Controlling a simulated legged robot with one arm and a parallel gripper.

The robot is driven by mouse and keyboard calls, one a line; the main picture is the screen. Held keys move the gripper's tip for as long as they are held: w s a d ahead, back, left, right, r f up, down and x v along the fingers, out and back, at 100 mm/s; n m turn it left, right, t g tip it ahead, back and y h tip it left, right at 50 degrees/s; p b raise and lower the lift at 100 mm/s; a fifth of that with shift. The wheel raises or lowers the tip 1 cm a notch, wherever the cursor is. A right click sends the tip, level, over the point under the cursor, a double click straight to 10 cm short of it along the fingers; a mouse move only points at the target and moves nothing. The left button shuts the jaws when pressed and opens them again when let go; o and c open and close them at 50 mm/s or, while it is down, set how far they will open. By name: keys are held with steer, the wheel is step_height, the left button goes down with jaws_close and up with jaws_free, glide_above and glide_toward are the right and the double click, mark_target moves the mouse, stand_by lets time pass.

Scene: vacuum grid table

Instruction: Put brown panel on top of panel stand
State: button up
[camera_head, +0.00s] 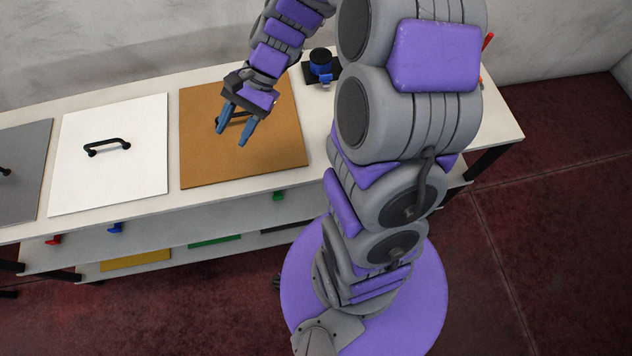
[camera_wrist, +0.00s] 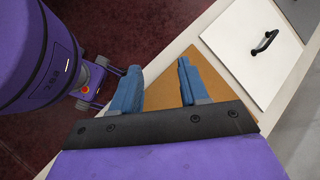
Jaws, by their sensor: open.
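The brown panel (camera_head: 250,164) lies flat on the white table, with a black handle (camera_head: 226,121) on it partly hidden by my gripper. My gripper (camera_head: 234,141) is open, its two blue fingers pointing down above the brown panel near the handle. The fingers look empty. In the wrist view the brown panel (camera_wrist: 218,86) shows behind and between the open fingers (camera_wrist: 156,90), and its handle does not show there. I cannot make out the panel stand for certain.
A white panel (camera_head: 110,170) with a black handle lies left of the brown one, and a grey panel (camera_head: 22,190) lies farther left. A black and blue device (camera_head: 321,68) stands right of the brown panel. Lower shelves (camera_head: 170,255) hold coloured pieces. The wall is close behind.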

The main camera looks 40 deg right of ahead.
steer(key=s+d+r+n+h, duration=0.2)
steer(key=s+n+h, duration=0.2)
steer(key=s, duration=0.7)
steer(key=s+d+r+n+h, duration=0.2)
steer(key=s+n, duration=0.4)
steer(key=s, duration=0.5)
steer(key=r+h, duration=0.1)
steer(key=h, duration=0.1)
steer(key=shift+s+d+r+n+h, duration=0.2)
steer(key=shift+s+d+n+h, duration=0.1)
steer(key=shift+s, duration=0.05)
steer(key=shift+a, duration=0.1)
